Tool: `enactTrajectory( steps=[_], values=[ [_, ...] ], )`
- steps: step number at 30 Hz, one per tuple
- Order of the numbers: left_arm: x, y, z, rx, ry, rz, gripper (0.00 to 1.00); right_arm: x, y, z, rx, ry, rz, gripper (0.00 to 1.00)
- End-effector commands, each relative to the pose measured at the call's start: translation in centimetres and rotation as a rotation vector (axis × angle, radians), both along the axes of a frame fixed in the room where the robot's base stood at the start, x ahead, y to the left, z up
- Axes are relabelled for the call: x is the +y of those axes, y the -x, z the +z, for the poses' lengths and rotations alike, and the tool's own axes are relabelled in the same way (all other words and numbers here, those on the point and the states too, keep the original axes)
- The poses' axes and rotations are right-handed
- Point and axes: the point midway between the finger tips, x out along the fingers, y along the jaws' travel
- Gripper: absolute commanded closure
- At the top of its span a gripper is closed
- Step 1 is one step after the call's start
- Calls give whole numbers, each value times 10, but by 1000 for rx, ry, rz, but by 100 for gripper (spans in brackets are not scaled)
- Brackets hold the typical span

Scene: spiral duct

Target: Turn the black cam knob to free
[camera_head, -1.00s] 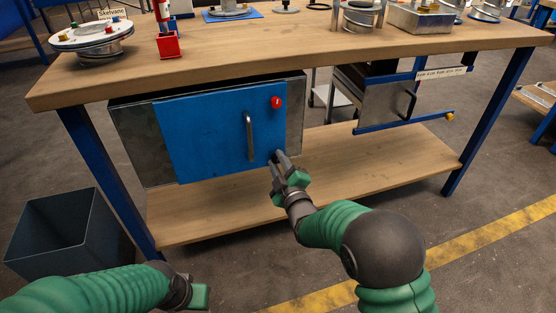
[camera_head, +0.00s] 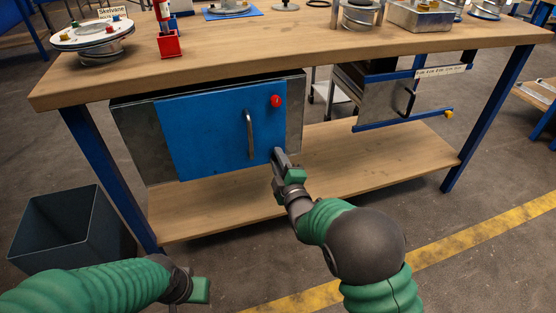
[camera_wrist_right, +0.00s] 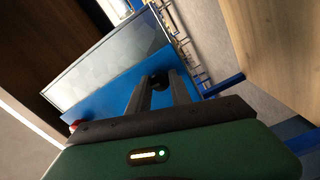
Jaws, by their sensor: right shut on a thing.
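The blue door (camera_head: 205,135) of a grey metal box under the bench has a vertical metal handle (camera_head: 250,135) and a red knob (camera_head: 276,101) at its upper right. My right gripper (camera_head: 277,153) is at the door's lower right corner. In the right wrist view the black cam knob (camera_wrist_right: 158,80) sits between the tips of the fingers, which are shut on it. In the head view the gripper hides the black knob. My left gripper (camera_head: 200,290) is low at the left, away from the bench; its fingers do not show clearly.
The wooden bench top (camera_head: 290,60) overhangs the box and carries several fixtures. A lower shelf (camera_head: 340,165) lies below. A dark open bin (camera_head: 70,235) stands on the floor at left. A second unit with a blue rail (camera_head: 400,121) hangs at right.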

Motion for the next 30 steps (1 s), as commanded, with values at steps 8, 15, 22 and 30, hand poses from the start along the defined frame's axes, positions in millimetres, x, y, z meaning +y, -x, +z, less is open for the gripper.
enactTrajectory(
  steps=[8,15,22,30],
  values=[
    [0,0,0,0,0,0,64,3,1,-2,5,1,6,53],
    [0,0,0,0,0,0,64,1,1,-1,3,0,3,53],
    [0,0,17,0,0,0,64,-8,29,4,6,1,3,53],
    [0,0,47,0,0,0,64,-32,105,2,9,2,3,53]
  ],
)
